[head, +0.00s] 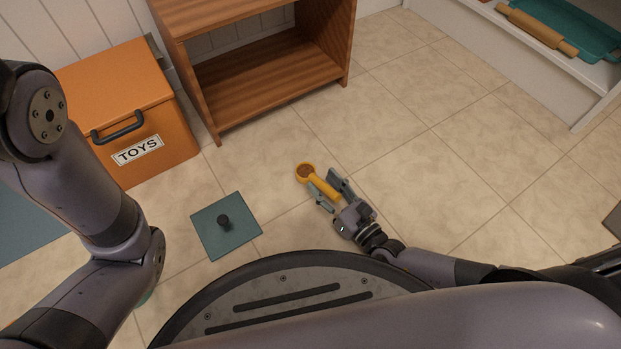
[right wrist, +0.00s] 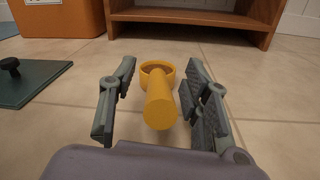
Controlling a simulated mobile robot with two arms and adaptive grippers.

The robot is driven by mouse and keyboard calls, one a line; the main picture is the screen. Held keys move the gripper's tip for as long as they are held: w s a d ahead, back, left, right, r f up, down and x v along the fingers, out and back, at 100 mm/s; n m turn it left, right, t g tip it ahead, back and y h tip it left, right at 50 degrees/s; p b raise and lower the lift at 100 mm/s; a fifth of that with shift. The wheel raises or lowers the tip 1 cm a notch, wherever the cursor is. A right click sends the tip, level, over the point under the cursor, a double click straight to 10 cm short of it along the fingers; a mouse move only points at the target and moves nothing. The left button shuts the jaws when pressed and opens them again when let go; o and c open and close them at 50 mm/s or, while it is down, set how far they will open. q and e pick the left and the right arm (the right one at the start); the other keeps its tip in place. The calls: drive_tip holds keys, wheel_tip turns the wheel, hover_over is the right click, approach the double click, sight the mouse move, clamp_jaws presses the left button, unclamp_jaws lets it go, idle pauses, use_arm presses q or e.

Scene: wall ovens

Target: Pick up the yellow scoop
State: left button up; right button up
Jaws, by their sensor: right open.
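The yellow scoop (head: 322,189) lies on the tiled floor in the middle of the head view, its round cup pointing away from me toward the wooden shelf. In the right wrist view the scoop (right wrist: 160,105) sits between the fingers, with its handle end toward the camera. My right gripper (head: 326,188) is open around the handle, one finger on each side. In the right wrist view gaps show between the handle and both fingers of the gripper (right wrist: 160,88). My left arm shows at the left of the head view, but its gripper is not visible.
An orange toy box (head: 165,130) stands at the left, beside a wooden shelf (head: 270,75). A teal square lid with a dark knob (head: 240,207) lies left of the scoop. A white shelf (head: 540,65) holds a rolling pin (head: 537,28).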

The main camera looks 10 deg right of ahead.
clamp_jaws()
idle(0.5)
